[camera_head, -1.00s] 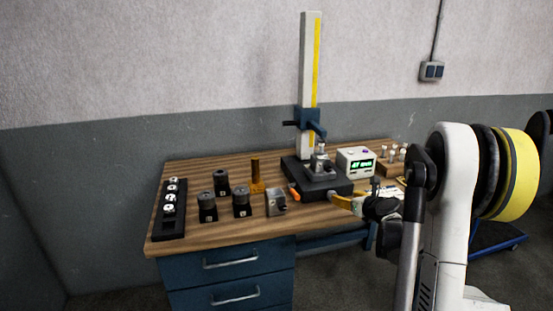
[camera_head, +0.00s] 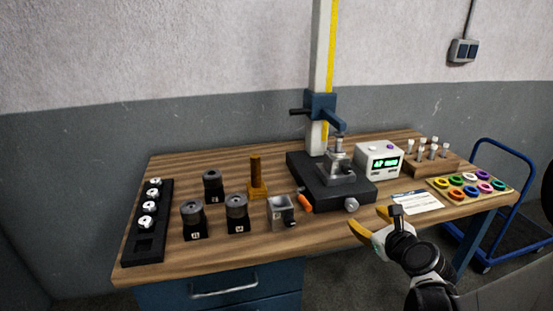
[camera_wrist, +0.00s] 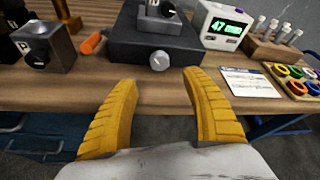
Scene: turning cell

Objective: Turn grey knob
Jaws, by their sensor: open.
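The grey knob (camera_head: 351,204) is a small round knob on the front face of the black base (camera_head: 326,193) of the measuring stand. It also shows in the wrist view (camera_wrist: 159,61), straight ahead between my fingers. My gripper (camera_head: 370,222) has yellow ribbed fingers and is open and empty. In the wrist view my gripper (camera_wrist: 162,88) has one finger on each side below the knob, apart from it. The knob is fully visible there.
An orange handle (camera_head: 305,203) and a metal block with a black knob (camera_head: 281,212) are left of the grey knob. A display box (camera_head: 379,161), a paper card (camera_head: 417,202) and a tray of coloured rings (camera_head: 450,194) are right. The room before the table edge is free.

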